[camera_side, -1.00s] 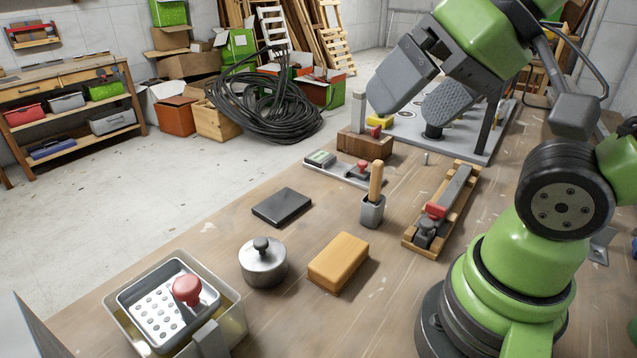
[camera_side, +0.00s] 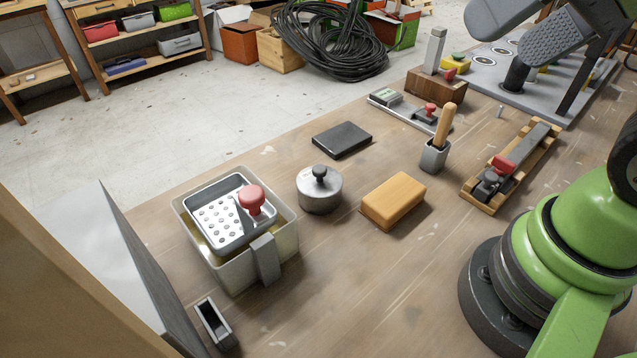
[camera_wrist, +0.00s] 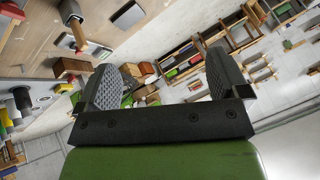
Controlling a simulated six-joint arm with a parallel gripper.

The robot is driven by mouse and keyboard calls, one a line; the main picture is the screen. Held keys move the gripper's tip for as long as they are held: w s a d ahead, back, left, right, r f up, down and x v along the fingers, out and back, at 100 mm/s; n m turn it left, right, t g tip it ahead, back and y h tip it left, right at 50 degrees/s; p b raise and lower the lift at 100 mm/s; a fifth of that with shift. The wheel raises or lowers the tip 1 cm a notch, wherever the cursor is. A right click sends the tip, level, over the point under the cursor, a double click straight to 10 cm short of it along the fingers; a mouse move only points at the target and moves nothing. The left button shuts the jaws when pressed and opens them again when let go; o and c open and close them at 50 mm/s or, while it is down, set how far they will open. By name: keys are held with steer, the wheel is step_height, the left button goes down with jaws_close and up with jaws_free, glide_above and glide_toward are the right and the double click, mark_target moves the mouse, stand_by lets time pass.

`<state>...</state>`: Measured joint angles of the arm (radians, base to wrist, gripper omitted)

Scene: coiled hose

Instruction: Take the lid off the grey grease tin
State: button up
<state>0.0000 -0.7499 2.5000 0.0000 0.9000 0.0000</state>
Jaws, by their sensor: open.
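The grey grease tin (camera_side: 319,196) stands upright on the wooden bench in the side view. It is round and metallic, with its lid (camera_side: 308,178) seated on top and a dark knob (camera_side: 320,172) at the lid's centre. My gripper (camera_side: 492,44) is at the top right of the side view, in the air, well away from the tin. Its two grey textured fingers are apart with nothing between them. In the wrist view, my gripper (camera_wrist: 163,76) also shows spread fingers. I cannot pick out the tin in the wrist view.
Near the tin are a tan block (camera_side: 393,203), a black flat pad (camera_side: 342,139) and a bin (camera_side: 279,258) holding a perforated tray with a red knob. A wooden-handled tool (camera_side: 445,124) stands upright in a grey holder. Bare bench lies in front of the tin.

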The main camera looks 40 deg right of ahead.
steer(key=shift+c, duration=0.3)
steer(key=c, duration=0.6)
steer(key=n+g+h, duration=0.2)
steer(key=n+g, duration=0.1)
steer(key=g, duration=0.4)
glide_above(319, 168)
steer(key=f, duration=2)
steer(key=shift+a+f, duration=0.25)
steer(key=shift+f, duration=0.15)
steer(key=shift+d+f, duration=0.15)
steer(key=shift+f, duration=1.25)
steer(key=shift+d+f, duration=0.1)
steer(key=shift+f, duration=1.3)
